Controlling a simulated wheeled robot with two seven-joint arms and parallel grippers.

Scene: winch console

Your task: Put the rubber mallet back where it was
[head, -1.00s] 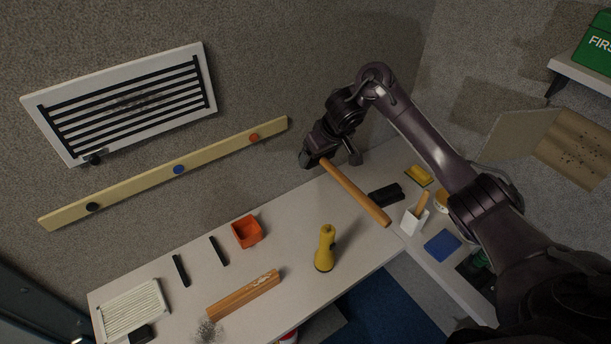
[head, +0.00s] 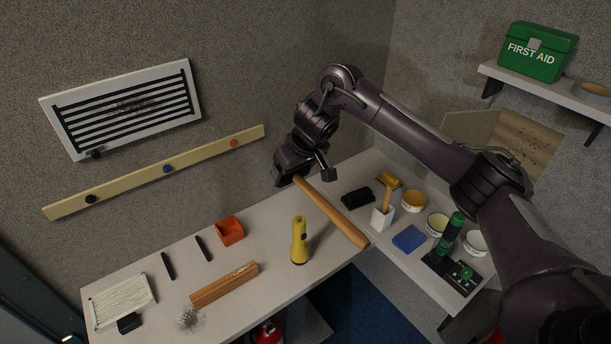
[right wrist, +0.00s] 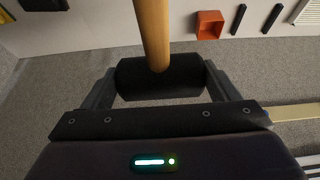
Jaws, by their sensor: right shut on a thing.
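The rubber mallet has a dark cylindrical head (right wrist: 160,78) and a long wooden handle (head: 334,213). My right gripper (head: 300,176) is shut on the head, which sits between its two fingers in the right wrist view (right wrist: 163,88). The mallet head is mostly hidden by the gripper there. A pale rail (head: 125,184) with black, blue and red knobs is on the wall left of the gripper. My left gripper is not in view.
A yellow flashlight (head: 299,243), orange bin (head: 229,232) and wooden block (head: 224,284) stand on the worktop. The right side holds a white holder (head: 382,217), blue pad (head: 409,238), several tubs and a control panel (head: 452,272). A first aid box (head: 538,52) sits on a shelf.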

